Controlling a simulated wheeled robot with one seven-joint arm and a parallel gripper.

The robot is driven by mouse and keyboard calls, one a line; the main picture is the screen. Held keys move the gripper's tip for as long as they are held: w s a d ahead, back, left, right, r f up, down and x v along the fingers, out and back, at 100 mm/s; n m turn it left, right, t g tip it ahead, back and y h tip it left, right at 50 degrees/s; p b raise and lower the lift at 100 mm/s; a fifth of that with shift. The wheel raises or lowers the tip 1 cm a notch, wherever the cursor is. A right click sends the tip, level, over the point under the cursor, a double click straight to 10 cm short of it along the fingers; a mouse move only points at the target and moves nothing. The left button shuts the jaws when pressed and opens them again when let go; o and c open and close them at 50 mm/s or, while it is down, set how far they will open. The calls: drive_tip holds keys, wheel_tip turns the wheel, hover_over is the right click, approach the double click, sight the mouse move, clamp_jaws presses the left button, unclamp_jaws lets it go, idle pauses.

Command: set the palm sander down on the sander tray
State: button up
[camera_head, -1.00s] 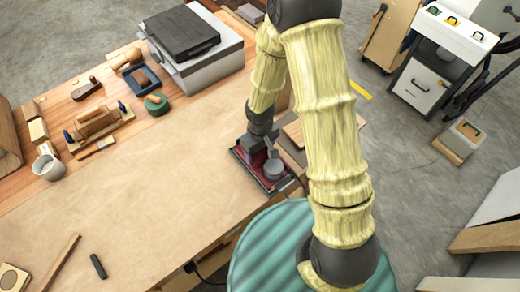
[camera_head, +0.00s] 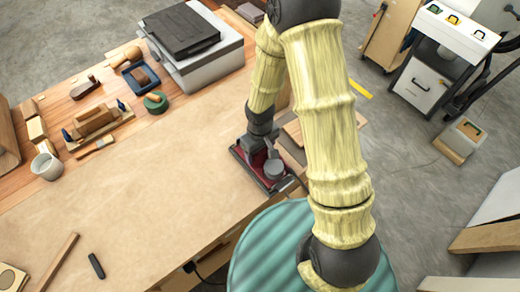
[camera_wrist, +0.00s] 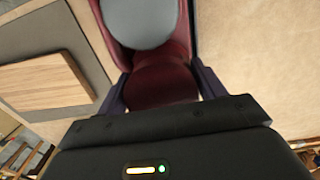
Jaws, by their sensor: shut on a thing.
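The palm sander (camera_head: 274,168) has a rounded grey top, which also shows large in the wrist view (camera_wrist: 140,20). My gripper (camera_wrist: 160,88) is shut on its dark red body (camera_wrist: 160,82), with one finger on each side. The sander is at the sander tray (camera_head: 243,160), a dark-rimmed tray with a dark red inside near the bench's right edge. The tray's rim shows beside the sander in the wrist view (camera_wrist: 92,30). The sander's underside is hidden, so I cannot tell whether it touches the tray floor.
A pale wooden board (camera_wrist: 45,82) lies beside the tray. The bench top (camera_head: 150,190) left of the tray is mostly clear. A grey case (camera_head: 200,60), a plane (camera_head: 95,120) and a white mug (camera_head: 47,166) stand farther off. A ribbed green round form (camera_head: 265,250) is in front.

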drive_tip(key=shift+f, duration=0.1)
idle(0.3)
drive_tip(key=o, duration=1.5)
drive_tip(key=shift+r+p, duration=2.9)
drive_tip(key=shift+r, duration=0.65)
